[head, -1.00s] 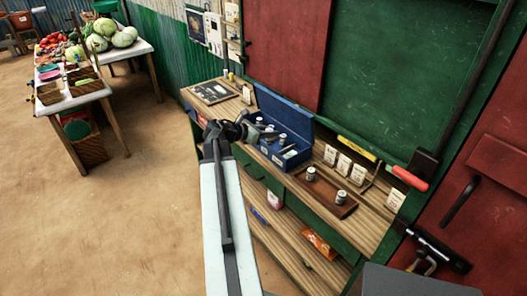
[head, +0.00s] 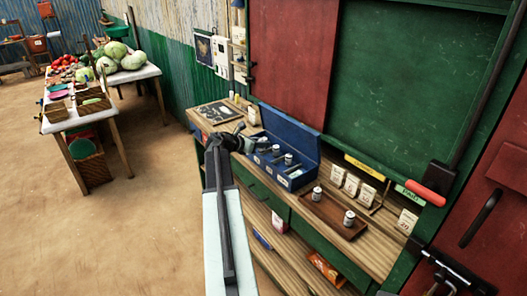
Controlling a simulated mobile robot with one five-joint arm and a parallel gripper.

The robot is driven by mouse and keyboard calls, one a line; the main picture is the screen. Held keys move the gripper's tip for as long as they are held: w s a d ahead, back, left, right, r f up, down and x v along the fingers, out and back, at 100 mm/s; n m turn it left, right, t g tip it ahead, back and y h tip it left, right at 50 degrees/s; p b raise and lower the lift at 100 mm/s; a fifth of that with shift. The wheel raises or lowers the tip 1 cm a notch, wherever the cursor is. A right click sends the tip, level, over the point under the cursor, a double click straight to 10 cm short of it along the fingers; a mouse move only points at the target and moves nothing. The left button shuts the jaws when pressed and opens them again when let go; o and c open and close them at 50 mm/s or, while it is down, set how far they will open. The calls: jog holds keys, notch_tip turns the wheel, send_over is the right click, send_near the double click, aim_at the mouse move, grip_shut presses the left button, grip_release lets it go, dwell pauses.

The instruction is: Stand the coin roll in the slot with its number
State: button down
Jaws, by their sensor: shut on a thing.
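My gripper (head: 251,143) is at the left end of the blue box (head: 306,144) on the counter. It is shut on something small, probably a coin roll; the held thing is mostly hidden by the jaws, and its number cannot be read. The blue box has its lid up and is divided into slots. Other pale coin rolls (head: 288,158) stand in it. Two more rolls stand apart in the brown wooden tray (head: 331,212), one left (head: 317,193) and one right (head: 349,217). Slot numbers are too small to read.
Small white cards (head: 351,185) stand behind the tray. A dark board (head: 219,112) lies at the counter's left end. A red-handled tool (head: 426,193) is at the right. Shelves below the counter hold packets. The floor to the left is clear up to the produce table (head: 84,123).

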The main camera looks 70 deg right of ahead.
jog(key=shift+d, duration=0.7)
jog(key=f+b, duration=0.1)
jog(key=f, duration=0.1)
jog(key=d+f+b, duration=0.1)
jog(key=b, duration=0.1)
jog(key=shift+s+f+b, duration=0.2)
jog(key=shift+f+b, duration=0.1)
jog(key=shift+f, duration=0.1)
jog(key=shift+f+b, duration=0.55)
jog(key=shift+b, duration=0.05)
jog(key=c, duration=1.1)
grip_release()
jog(key=shift+c, duration=0.2)
